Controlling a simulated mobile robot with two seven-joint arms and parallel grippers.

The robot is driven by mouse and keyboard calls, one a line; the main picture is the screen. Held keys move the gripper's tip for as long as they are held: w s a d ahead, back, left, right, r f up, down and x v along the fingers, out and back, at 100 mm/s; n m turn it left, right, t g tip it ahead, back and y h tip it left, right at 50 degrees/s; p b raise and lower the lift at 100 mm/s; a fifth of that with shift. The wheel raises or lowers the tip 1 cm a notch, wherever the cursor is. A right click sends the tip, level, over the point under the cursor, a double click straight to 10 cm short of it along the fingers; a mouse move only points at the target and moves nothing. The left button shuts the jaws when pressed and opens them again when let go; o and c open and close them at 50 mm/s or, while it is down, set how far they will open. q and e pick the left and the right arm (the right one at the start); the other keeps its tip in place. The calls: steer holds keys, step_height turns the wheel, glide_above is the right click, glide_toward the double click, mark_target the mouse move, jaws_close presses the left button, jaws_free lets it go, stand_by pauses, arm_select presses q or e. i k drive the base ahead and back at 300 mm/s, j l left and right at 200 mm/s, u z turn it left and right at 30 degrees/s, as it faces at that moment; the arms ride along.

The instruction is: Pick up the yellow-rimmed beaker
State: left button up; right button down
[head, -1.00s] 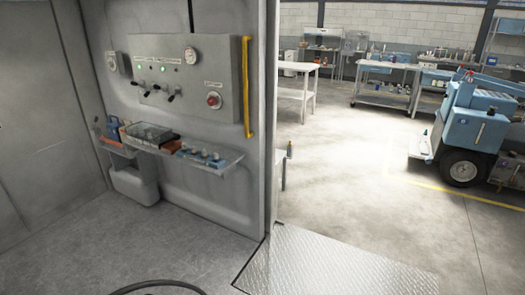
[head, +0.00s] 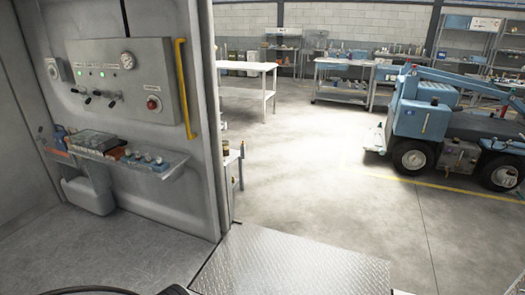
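I cannot make out a yellow-rimmed beaker in the head view. Small items stand on distant benches and shelves, too small to identify. Neither of my grippers shows in the view.
A control panel (head: 125,88) with a yellow handrail (head: 185,90) is on the left wall, above a shelf (head: 150,172) with small items. A metal ramp plate (head: 290,262) leads to open floor.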

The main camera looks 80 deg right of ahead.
mark_target(225, 149)
steer(key=z, duration=1.75)
steer(key=i+l+z, duration=0.25)
steer(key=i, duration=0.4)
steer(key=i+z, duration=0.25)
steer(key=i, duration=1.8)
steer(key=k, duration=0.25)
steer(key=k+u, duration=0.2)
steer(key=u, duration=0.2)
steer(key=k+j+u, duration=0.1)
steer(key=u, duration=2.1)
steer(key=k+l+u, duration=0.2)
steer(key=l, duration=0.2)
steer(key=k+l+u, duration=0.1)
steer(key=l+u, duration=0.15)
steer(key=l, duration=0.15)
steer(key=k+l, duration=0.1)
steer(key=l, duration=0.25)
steer(key=k+l, duration=0.15)
steer(key=l, duration=0.2)
steer(key=k+l, duration=0.1)
steer(key=l, duration=0.25)
